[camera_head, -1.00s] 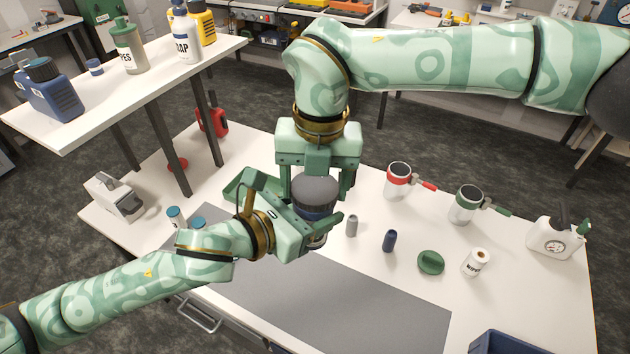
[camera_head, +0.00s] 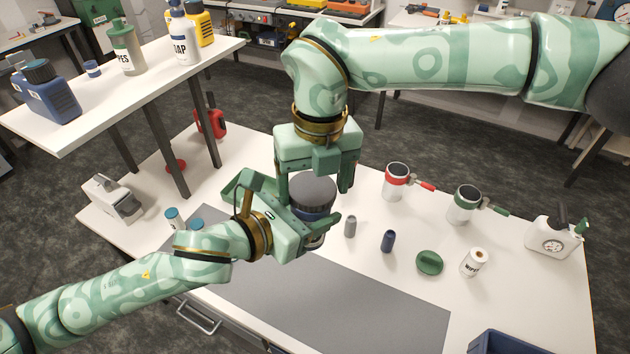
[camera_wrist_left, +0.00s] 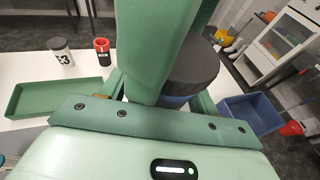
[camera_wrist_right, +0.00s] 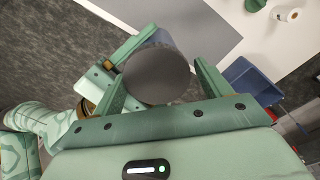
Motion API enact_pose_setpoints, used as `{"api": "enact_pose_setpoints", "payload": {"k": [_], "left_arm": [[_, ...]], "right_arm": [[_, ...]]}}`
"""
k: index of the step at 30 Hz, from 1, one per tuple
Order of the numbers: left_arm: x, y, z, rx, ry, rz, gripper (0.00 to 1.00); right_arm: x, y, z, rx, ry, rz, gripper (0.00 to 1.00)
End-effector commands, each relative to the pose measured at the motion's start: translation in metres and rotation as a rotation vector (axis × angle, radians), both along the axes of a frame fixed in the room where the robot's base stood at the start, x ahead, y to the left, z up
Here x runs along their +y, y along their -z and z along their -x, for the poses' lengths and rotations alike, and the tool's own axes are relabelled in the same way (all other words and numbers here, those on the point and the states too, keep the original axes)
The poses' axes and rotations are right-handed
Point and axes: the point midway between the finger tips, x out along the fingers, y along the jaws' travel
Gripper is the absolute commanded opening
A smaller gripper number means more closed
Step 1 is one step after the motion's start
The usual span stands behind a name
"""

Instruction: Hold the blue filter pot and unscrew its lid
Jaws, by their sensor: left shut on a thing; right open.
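The blue filter pot (camera_head: 314,212) stands upright with its dark grey round lid (camera_head: 313,190) on top. My left gripper (camera_head: 312,222) is shut around the pot's body from the left; its near finger shows at the pot's right side. My right gripper (camera_head: 315,186) comes down from above and is open, with a finger on either side of the lid. In the right wrist view the lid (camera_wrist_right: 156,75) lies between the spread fingers, with a gap visible at its right. In the left wrist view the lid (camera_wrist_left: 194,66) is partly hidden by a green finger.
A grey cylinder (camera_head: 350,226), a dark blue cylinder (camera_head: 387,241) and a green lid (camera_head: 429,263) are right of the pot. Two metal cups with red (camera_head: 396,181) and green (camera_head: 464,205) bands stand farther right. A grey mat (camera_head: 350,305) lies bare in front.

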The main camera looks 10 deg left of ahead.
Motion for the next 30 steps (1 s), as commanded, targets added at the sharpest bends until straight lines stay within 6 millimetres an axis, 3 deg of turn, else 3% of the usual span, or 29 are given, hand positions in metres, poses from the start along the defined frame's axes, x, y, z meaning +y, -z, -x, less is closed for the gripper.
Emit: {"api": "enact_pose_setpoints", "payload": {"k": [8,16,20,23,30], "left_arm": [[-0.003,-0.001,0.002,0.0,0.008,0.007,0.0],[-0.002,0.001,0.001,0.004,0.005,0.003,0.0],[-0.002,0.0,0.001,0.001,0.004,0.003,0.0],[-0.002,0.0,0.001,0.001,0.004,0.003,0.0],[-0.001,-0.001,0.001,0.0,0.004,0.003,0.0]], "right_arm": [[0.005,-0.004,0.003,0.003,-0.01,-0.01,0.89],[0.003,-0.039,0.002,0.001,-0.007,-0.008,0.89],[0.002,-0.048,0.002,0.004,0.013,-0.006,0.85],[0.003,-0.053,0.004,0.011,0.139,0.001,0.85],[0.001,-0.074,0.001,0.036,0.655,0.011,0.85]]}}
